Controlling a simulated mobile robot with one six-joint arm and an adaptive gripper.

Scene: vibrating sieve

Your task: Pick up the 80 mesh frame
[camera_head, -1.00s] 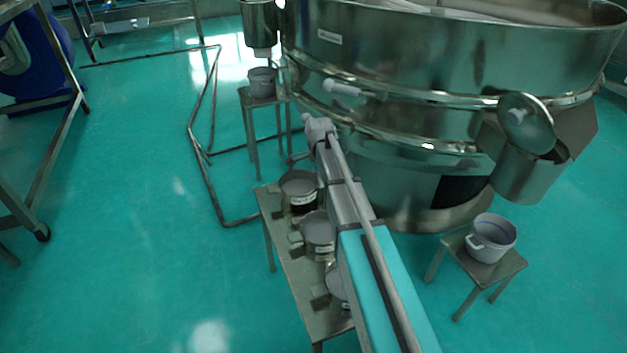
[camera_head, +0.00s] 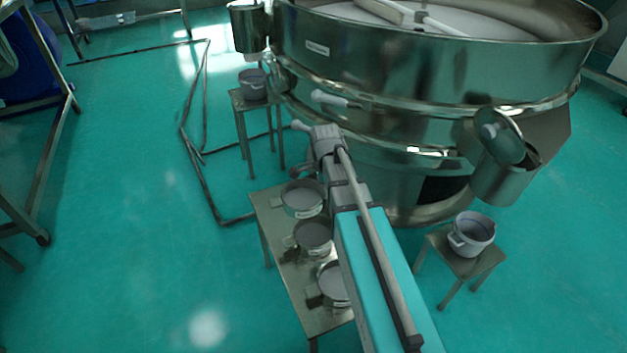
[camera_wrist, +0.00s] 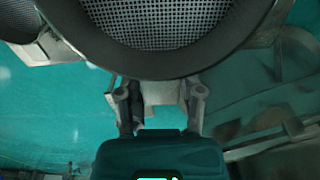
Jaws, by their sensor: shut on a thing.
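Three round grey mesh frames stand in a row on a low metal table (camera_head: 268,208) in the head view: a far one (camera_head: 302,200), a middle one (camera_head: 313,238) and a near one (camera_head: 334,284) partly behind my arm. No mesh number is readable on them. In the wrist view a dark-rimmed mesh frame (camera_wrist: 155,22) fills the top. My gripper (camera_wrist: 160,92) is shut on the pale tab at this frame's near side. My fingertips are hidden in the head view, and I cannot tell which frame in the row is held.
The large steel sieve machine (camera_head: 400,75) stands close behind the table. A stool (camera_head: 465,260) with a grey pot (camera_head: 472,233) is at the right. Another stool (camera_head: 238,98) with a pot (camera_head: 253,84) is at the back. Green floor at the left is open, with a floor pipe (camera_head: 194,160).

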